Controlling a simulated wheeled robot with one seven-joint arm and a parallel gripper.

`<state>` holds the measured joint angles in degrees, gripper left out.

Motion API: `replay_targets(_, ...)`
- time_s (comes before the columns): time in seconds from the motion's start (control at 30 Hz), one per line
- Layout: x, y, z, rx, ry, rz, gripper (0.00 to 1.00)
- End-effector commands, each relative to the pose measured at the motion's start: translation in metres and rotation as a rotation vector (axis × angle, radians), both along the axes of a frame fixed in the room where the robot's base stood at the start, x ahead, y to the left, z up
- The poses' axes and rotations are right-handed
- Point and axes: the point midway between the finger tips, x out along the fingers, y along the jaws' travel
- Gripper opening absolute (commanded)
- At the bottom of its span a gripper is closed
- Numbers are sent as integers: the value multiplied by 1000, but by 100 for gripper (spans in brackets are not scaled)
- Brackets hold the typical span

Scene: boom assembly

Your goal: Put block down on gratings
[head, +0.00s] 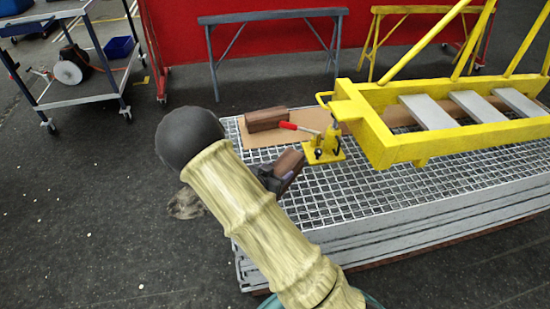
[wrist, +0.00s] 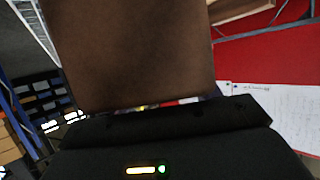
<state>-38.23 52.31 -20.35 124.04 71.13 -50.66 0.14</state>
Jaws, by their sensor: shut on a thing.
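My gripper (head: 273,178) is shut on a brown wooden block (head: 290,162) and holds it over the left part of the gratings. The block also fills the upper middle of the wrist view (wrist: 140,50). The gratings (head: 350,195) are a stack of grey metal grids, seen at the centre and right of the head view. I cannot tell whether the held block touches the top grating.
A second brown block (head: 266,119) lies on a cardboard-coloured sheet (head: 262,138) at the back of the gratings. A yellow clamp with a red handle (head: 325,150) stands close to the right of the held block. A yellow boom frame (head: 450,145) covers the right side. Bare grating lies in front.

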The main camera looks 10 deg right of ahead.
Motion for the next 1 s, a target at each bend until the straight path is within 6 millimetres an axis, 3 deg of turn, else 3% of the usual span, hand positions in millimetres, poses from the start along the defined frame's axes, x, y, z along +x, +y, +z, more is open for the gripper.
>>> replay_targets(0.27, 0, 1, -2, -2, -2, 1, 20)
replay_targets(0.67, 0, 0, -59, -3, -1, 0, 20)
replay_targets(1.0, 1, 0, -62, -1, -3, 1, 20)
